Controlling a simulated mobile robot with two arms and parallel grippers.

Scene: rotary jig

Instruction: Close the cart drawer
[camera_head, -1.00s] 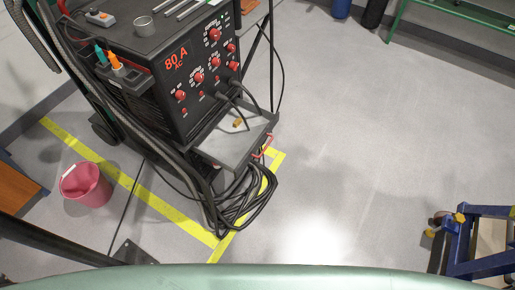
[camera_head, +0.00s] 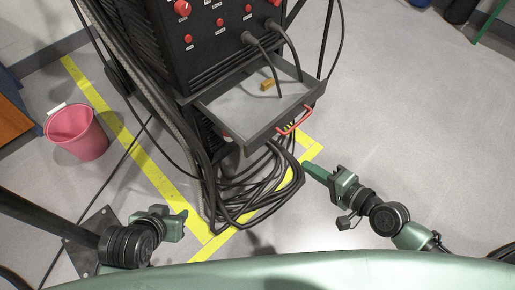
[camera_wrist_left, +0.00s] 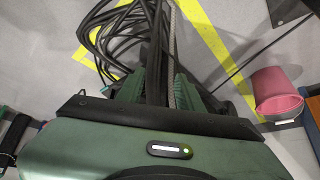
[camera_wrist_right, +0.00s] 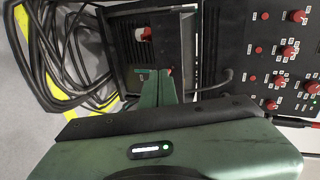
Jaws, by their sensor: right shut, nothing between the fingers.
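The cart drawer (camera_head: 245,105) sticks out from the front of the black welding cart (camera_head: 215,40) in the head view. It is a grey open tray with a red handle (camera_head: 296,121) on its front. A small orange-brown block (camera_head: 267,85) lies inside, and two cables hang down across it. My right gripper (camera_head: 306,166) is shut and empty, below and in front of the handle with a gap in the head view. In the right wrist view its fingers (camera_wrist_right: 155,72) cover part of the drawer area. My left gripper (camera_head: 184,216) is open and empty, well left of the drawer; its fingers (camera_wrist_left: 155,75) are apart.
Coiled black cables (camera_head: 245,195) hang below the drawer, between my grippers. A pink bucket (camera_head: 76,134) stands on the floor at left. Yellow tape (camera_head: 130,146) marks the floor. Open floor lies to the right of the cart.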

